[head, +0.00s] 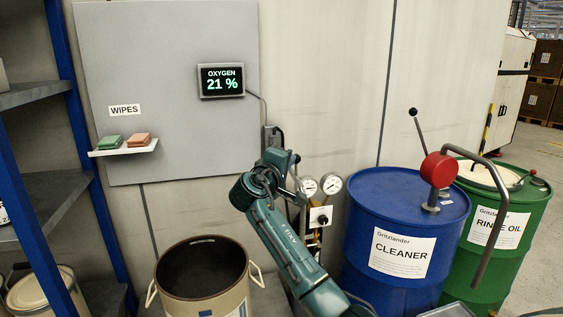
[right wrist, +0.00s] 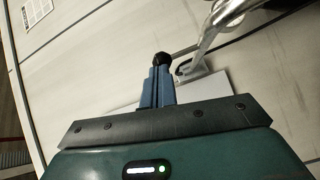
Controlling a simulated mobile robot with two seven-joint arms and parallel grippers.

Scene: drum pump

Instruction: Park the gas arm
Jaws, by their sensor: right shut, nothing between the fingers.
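My right gripper (head: 281,159) is in front of the wall, just left of and above the two gauges, seen mostly from behind. In the right wrist view its blue fingers (right wrist: 159,86) are shut together. A black ball knob (right wrist: 162,59) shows at the fingertips; I cannot tell whether they touch it. A silver-grey bar (right wrist: 211,36) runs up and right beside it, ending near a small bracket (right wrist: 186,68). It may be the gas arm, but I cannot tell. In the head view a dark fitting (head: 271,137) sits on the wall behind the gripper. My left gripper is out of view.
Two gauges (head: 331,184) stand right of my forearm. A blue cleaner drum (head: 385,225) carries a red-headed pump (head: 439,170); a green drum (head: 515,225) stands behind. An open beige drum (head: 205,285) is at lower left, beside a blue-framed shelf (head: 75,140).

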